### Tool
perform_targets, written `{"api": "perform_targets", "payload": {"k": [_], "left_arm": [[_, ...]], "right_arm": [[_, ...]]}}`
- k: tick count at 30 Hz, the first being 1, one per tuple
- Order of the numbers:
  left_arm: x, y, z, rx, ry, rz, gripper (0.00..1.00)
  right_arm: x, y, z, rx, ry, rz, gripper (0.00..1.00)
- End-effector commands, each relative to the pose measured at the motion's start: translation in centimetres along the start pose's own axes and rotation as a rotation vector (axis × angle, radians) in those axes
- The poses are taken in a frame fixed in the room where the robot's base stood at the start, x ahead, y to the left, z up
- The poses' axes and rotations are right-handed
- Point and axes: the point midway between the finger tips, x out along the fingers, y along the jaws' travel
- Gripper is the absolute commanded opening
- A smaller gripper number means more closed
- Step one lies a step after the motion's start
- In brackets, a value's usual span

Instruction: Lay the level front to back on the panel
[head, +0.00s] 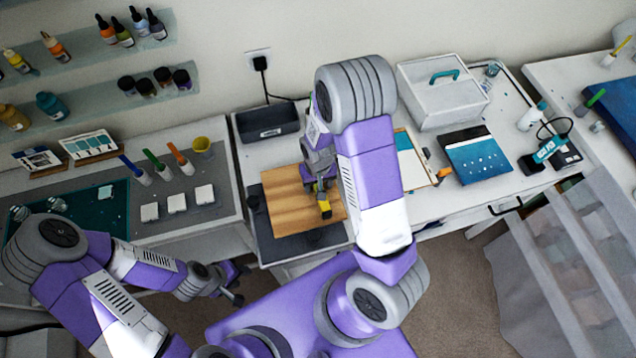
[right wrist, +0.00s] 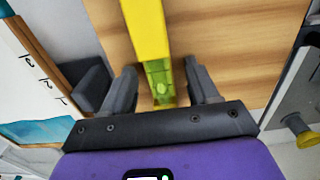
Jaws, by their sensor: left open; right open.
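The wooden panel (head: 281,207) lies on a dark surface on the middle bench. It fills much of the right wrist view (right wrist: 225,45). The yellow level (right wrist: 149,32) with its green vial shows over the panel in the right wrist view, its near end between the fingers of my right gripper (right wrist: 162,90). Those fingers are open, one on each side of the level. Whether the level rests fully on the panel I cannot tell. In the head view my right arm hides most of the level. My left gripper (head: 232,286) is open and empty, low in front of the benches.
A black bin (head: 268,122) stands behind the panel. A white box with a teal handle (head: 443,92) and a clipboard (head: 413,160) are to its right. Brushes and white blocks (head: 177,203) are on the left bench.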

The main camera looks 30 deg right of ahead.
Motion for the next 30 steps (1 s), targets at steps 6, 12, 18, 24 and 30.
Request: {"api": "perform_targets", "payload": {"k": [6, 12, 18, 24, 30], "left_arm": [[-0.3, 0.1, 0.0, 0.000, 0.000, 0.000, 0.43], [-0.6, 0.2, 0.0, 0.000, 0.000, 0.000, 0.43], [-1.0, 0.4, 0.1, 0.000, 0.000, 0.000, 0.43], [-1.2, 0.5, 0.1, 0.000, 0.000, 0.000, 0.43], [-1.3, 0.5, 0.1, 0.000, 0.000, 0.000, 0.43]], "right_arm": [[-0.7, 0.0, -0.1, 0.000, 0.003, -0.001, 0.59], [-4.5, -0.1, -0.2, -0.001, 0.007, -0.003, 0.59], [-8.8, -0.1, -0.1, -0.002, 0.006, -0.004, 0.59], [-11.5, -0.1, -0.1, 0.000, 0.003, -0.002, 0.59], [-12.3, 0.0, 0.0, 0.000, 0.000, 0.000, 0.59]]}}
